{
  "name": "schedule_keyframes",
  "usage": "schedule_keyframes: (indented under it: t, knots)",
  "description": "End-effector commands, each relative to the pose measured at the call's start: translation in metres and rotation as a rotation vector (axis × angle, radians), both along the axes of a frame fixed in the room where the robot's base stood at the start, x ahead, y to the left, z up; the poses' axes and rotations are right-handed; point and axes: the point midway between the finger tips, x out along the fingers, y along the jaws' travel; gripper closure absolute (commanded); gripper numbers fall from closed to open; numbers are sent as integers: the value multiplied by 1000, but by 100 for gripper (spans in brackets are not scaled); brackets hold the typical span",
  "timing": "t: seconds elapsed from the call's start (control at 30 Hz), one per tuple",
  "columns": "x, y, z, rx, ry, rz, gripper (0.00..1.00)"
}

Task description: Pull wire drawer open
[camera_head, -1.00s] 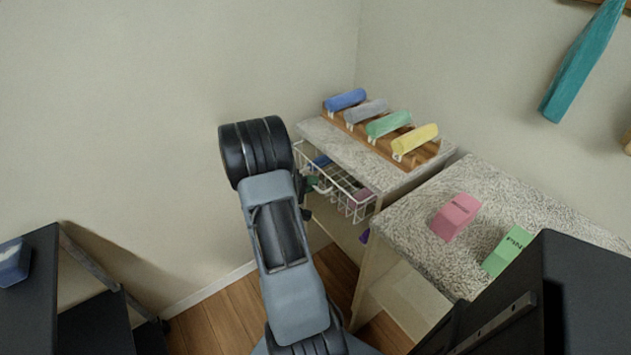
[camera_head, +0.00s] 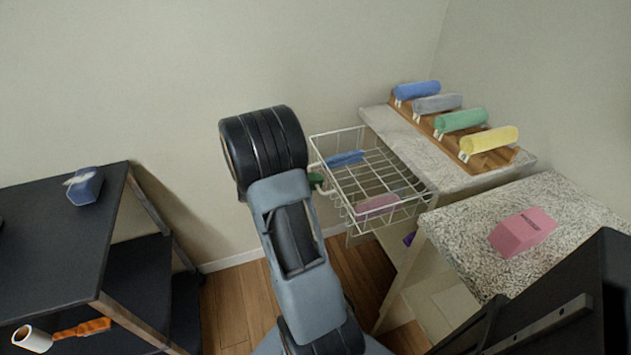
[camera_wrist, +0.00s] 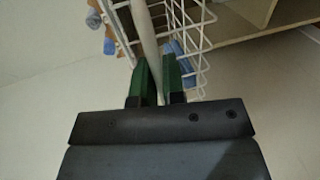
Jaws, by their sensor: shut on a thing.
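The white wire drawer (camera_head: 372,172) stands well out from under the grey speckled cabinet top (camera_head: 425,150) in the head view. A blue rolled cloth (camera_head: 345,159) and a pink item (camera_head: 378,206) lie in it. My gripper (camera_head: 316,180) is at the drawer's front, largely hidden behind my arm. In the wrist view my gripper's green fingers (camera_wrist: 158,78) are shut on the drawer's white handle bar (camera_wrist: 146,35). The wire basket also shows behind them in the wrist view (camera_wrist: 205,45).
Rolled towels, including a yellow one (camera_head: 489,140), lie on a wooden rack on the cabinet. A pink block (camera_head: 522,232) sits on the nearer speckled top. A black shelf unit (camera_head: 50,235) stands at left. Wood floor (camera_head: 240,305) shows between.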

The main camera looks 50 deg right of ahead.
Motion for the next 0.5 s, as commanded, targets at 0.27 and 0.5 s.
schedule_keyframes:
  t: [0.27,0.5]
  knots:
    - [0,1,-1,3,0,-4,100]
    - [0,2,0,1,0,-1,71]
